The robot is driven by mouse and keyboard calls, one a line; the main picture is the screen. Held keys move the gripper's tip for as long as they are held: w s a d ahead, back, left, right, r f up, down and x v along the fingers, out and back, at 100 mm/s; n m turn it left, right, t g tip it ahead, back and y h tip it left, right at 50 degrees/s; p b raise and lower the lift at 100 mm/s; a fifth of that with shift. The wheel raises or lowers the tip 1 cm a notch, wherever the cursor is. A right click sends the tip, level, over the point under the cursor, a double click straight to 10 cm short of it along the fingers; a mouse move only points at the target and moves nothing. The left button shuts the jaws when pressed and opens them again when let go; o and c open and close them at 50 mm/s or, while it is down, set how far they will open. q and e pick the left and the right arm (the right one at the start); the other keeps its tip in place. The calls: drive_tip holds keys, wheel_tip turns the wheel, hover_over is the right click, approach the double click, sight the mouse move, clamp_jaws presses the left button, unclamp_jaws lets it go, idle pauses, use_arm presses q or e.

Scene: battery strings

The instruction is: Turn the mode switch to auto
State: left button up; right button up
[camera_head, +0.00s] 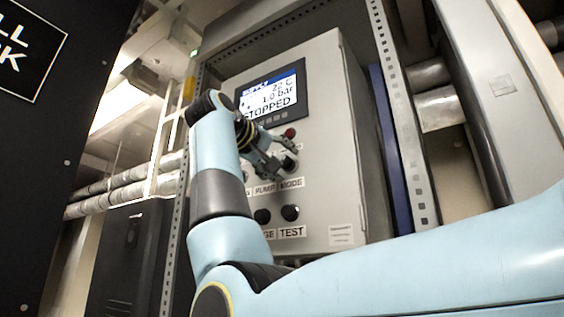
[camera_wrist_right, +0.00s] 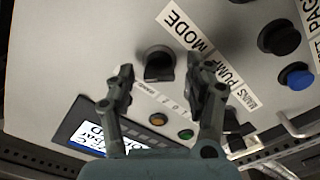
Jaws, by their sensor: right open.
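The mode switch is a round black knob on the grey control panel (camera_head: 335,130). In the wrist view the mode switch (camera_wrist_right: 159,62) sits beside the MODE label (camera_wrist_right: 187,27), with small position marks that I cannot read clearly. In the head view the mode switch (camera_head: 290,163) shows just above the MODE label, partly behind the fingers. My right gripper (camera_head: 279,160) is open in front of it. In the wrist view the right gripper (camera_wrist_right: 160,82) has one finger on each side of the knob's lower edge, with gaps visible. My left gripper is not in view.
A display (camera_head: 270,93) on the panel reads STOPPED. A red lamp (camera_head: 290,133) is above the switch. Black knobs (camera_head: 290,212) sit below, one labelled TEST. The wrist view shows a blue button (camera_wrist_right: 299,76) and a green one (camera_wrist_right: 186,134). A dark board (camera_head: 50,150) stands left.

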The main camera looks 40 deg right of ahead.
drive_tip(key=v, duration=0.7)
drive_tip(key=shift+w+f, duration=0.1)
idle(0.4)
